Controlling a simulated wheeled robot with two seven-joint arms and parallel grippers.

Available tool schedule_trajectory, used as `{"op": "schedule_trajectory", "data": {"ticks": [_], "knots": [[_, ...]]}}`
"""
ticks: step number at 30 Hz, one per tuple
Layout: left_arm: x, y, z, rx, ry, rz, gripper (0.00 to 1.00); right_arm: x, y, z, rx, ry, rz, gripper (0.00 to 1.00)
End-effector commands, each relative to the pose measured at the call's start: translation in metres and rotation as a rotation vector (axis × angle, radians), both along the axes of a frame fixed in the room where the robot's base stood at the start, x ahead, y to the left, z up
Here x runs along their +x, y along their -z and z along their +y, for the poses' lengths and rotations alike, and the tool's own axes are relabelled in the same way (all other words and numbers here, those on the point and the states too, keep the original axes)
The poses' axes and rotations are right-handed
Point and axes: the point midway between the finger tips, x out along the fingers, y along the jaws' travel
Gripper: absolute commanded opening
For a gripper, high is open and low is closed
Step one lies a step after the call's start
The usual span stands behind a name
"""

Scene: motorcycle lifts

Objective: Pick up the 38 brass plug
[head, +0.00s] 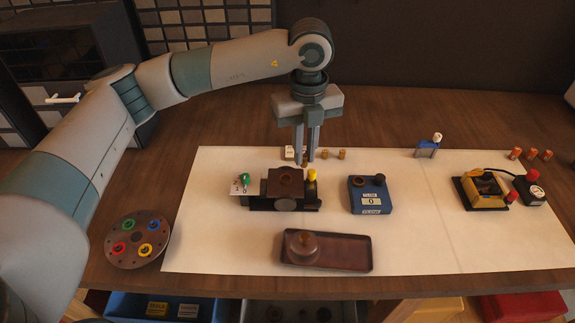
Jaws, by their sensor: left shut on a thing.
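My left gripper (309,158) points straight down over the back edge of the pale mat. It is shut on a small brass plug (304,164) that shows low between the fingertips; its number cannot be read. Two more small brass plugs stand just to the right, one close to the fingers (325,154) and one farther right (341,155). A small white block (289,153) is just left of the fingers, partly hidden by them. My right gripper is not in view.
In front of the gripper stand a dark fixture (285,184) with a yellow knob and a blue box (371,197) with a display. A brown tray (340,254) holds a round lidded part. A round disc (137,239) with coloured rings lies left. The mat between blue box and yellow fixture (485,190) is clear.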

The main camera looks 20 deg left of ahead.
Motion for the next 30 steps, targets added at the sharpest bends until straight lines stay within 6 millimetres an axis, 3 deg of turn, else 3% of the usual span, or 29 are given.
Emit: {"op": "schedule_trajectory", "data": {"ticks": [1, 6, 12, 30], "knots": [[0.001, -0.002, -0.013, -0.003, 0.004, -0.003, 0.0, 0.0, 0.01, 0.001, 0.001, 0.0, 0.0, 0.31], [0.003, -0.022, -0.043, -0.002, 0.002, -0.003, 0.0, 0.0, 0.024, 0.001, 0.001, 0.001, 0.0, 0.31], [0.004, -0.038, -0.066, -0.001, 0.0, -0.002, 0.0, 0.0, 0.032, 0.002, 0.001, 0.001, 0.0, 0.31], [0.004, -0.045, -0.074, -0.001, 0.0, 0.001, 0.0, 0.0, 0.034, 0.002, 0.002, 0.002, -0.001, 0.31]]}}
